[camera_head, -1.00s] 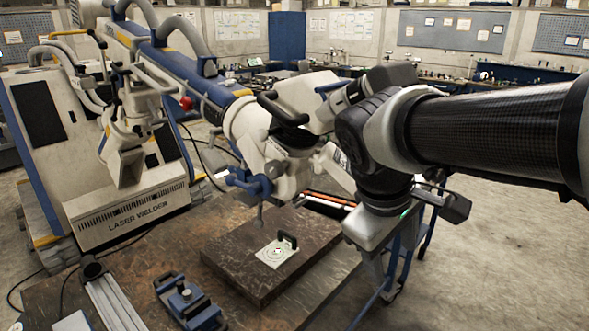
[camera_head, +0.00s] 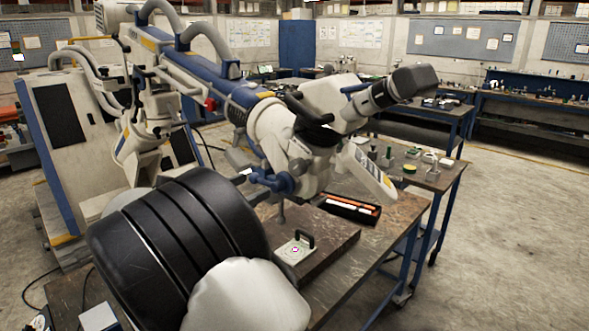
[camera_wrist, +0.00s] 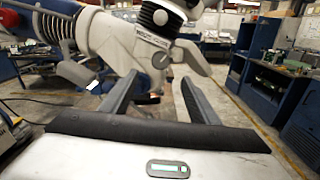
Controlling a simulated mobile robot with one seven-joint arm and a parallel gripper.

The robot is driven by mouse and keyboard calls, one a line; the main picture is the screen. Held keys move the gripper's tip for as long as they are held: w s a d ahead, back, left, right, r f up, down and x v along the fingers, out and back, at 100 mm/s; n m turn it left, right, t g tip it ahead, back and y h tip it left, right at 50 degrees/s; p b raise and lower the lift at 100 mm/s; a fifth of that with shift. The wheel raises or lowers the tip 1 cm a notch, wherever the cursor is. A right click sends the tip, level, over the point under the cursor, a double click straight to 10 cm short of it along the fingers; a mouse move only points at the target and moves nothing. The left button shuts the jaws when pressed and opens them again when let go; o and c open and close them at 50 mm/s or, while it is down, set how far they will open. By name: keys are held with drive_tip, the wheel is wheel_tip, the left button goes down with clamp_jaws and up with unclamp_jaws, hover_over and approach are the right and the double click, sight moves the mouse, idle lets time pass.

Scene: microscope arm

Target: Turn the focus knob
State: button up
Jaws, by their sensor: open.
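The microscope head (camera_head: 310,125), white with a black eyepiece, hangs from a blue and white arm in the head view. Its blue handles (camera_head: 280,182) are at its lower left. A round grey knob (camera_head: 299,166), which looks like the focus knob, sits on the lower body. In the wrist view the microscope body (camera_wrist: 115,42) fills the upper left, and a round knob (camera_wrist: 160,60) shows on its side. My gripper (camera_wrist: 158,92) is open and empty, its two fingers pointing towards the microscope and apart from it. In the head view my arm hides the gripper.
A workbench (camera_head: 395,240) stands below the microscope, with a dark slab holding a white plate with a black handle (camera_head: 297,247). An orange-and-white-filled tray (camera_head: 350,208) and small items lie behind. My arm covers the lower left of the head view. The floor at right is clear.

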sight(294, 168)
drive_tip(key=p+x, duration=0.1)
drive_tip(key=x, duration=1.5)
drive_tip(key=shift+p, duration=0.3)
drive_tip(key=c, duration=1)
